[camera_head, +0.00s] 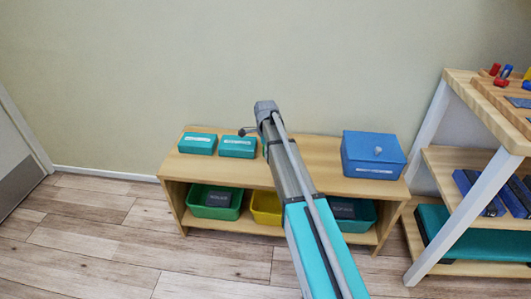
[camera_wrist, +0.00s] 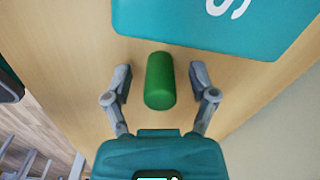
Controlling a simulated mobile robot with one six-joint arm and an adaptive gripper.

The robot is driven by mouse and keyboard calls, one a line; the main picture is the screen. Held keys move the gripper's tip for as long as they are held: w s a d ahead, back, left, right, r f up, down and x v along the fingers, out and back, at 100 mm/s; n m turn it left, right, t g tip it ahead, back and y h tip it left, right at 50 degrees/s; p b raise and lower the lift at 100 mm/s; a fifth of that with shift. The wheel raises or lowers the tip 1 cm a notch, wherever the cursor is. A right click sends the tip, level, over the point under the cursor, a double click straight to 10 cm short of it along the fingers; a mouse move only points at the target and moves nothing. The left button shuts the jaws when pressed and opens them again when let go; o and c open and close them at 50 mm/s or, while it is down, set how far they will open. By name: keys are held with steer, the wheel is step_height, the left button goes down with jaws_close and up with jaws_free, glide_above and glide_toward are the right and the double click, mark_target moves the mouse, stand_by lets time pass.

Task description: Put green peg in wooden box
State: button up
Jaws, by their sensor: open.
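The green peg (camera_wrist: 160,82) is a short cylinder on a pale wooden surface in the wrist view. My gripper (camera_wrist: 160,74) is open, with one finger on each side of the peg and a visible gap on both sides. The peg does not show in the head view, where my arm covers part of the low shelf's top. No box is clearly the wooden box; a wood-rimmed tray (camera_head: 503,101) with red and blue pieces is on the table at the far right in the head view.
A teal surface with white lettering (camera_wrist: 180,22) lies just beyond the peg. Two teal boxes (camera_head: 238,149) and a blue lidded box (camera_head: 373,157) stand on the low wooden shelf (camera_head: 320,153). Green and yellow bins are below. The right table (camera_head: 460,84) has white legs.

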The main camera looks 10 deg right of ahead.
stand_by(0.3)
steer(key=c, duration=1)
steer(key=shift+r, duration=0.1)
step_height(320, 180, up, 2)
steer(key=p, duration=0.2)
steer(key=shift+r+p, duration=0.25)
steer(key=shift+p, duration=0.15)
steer(key=s+r+p, duration=1)
steer(key=s, duration=0.4)
steer(key=shift+d+r, duration=0.15)
